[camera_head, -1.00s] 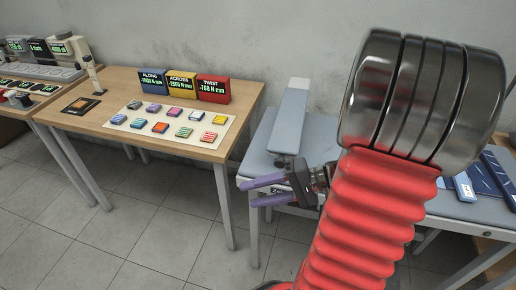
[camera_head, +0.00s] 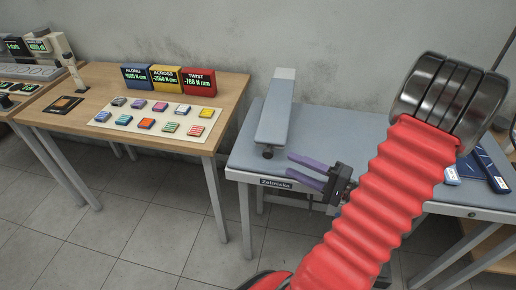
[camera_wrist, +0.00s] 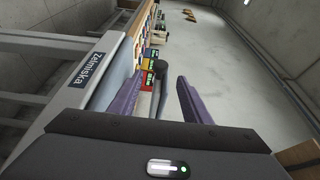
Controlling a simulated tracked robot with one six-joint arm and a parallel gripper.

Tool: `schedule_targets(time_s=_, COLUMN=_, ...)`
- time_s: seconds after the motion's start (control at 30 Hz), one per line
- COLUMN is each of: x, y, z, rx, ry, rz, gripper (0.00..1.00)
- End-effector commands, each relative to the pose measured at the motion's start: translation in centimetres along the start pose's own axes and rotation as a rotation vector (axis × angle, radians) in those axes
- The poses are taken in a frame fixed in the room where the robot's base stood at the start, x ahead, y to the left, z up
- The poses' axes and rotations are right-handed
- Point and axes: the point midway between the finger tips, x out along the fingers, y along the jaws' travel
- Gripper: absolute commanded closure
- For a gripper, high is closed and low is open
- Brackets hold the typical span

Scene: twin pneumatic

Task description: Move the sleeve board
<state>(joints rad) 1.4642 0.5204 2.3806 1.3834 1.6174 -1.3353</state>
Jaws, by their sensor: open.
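The sleeve board (camera_head: 275,115) is a long, narrow grey-blue board with a pale far end. It stands raised on a foot on the padded blue-grey table (camera_head: 330,125). My gripper (camera_head: 289,165) has two purple fingers. It is open and empty, by the table's front edge, just below and right of the board's near end, with its fingers pointing left. In the wrist view the open gripper (camera_wrist: 161,80) has a dark grey shape between its fingers; I cannot tell if that is the sleeve board. The table's labelled edge (camera_wrist: 88,62) runs along the left there.
A wooden table (camera_head: 90,80) at the left carries several coloured blocks on a pale sheet (camera_head: 150,117) and three display boxes (camera_head: 165,78). Dark blue items (camera_head: 482,168) lie at the padded table's right. The tiled floor in front is clear.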

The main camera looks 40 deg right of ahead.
Motion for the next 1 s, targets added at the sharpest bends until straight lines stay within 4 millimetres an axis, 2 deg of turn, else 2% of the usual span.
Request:
schedule_targets(time_s=0.27, x=1.6, y=0.0, z=0.1, rx=0.000, ry=-0.004, rz=0.001, gripper=0.56)
schedule_targets(time_s=1.0, x=9.8, y=0.0, z=0.1, rx=0.000, ry=-0.006, rz=0.001, gripper=0.56)
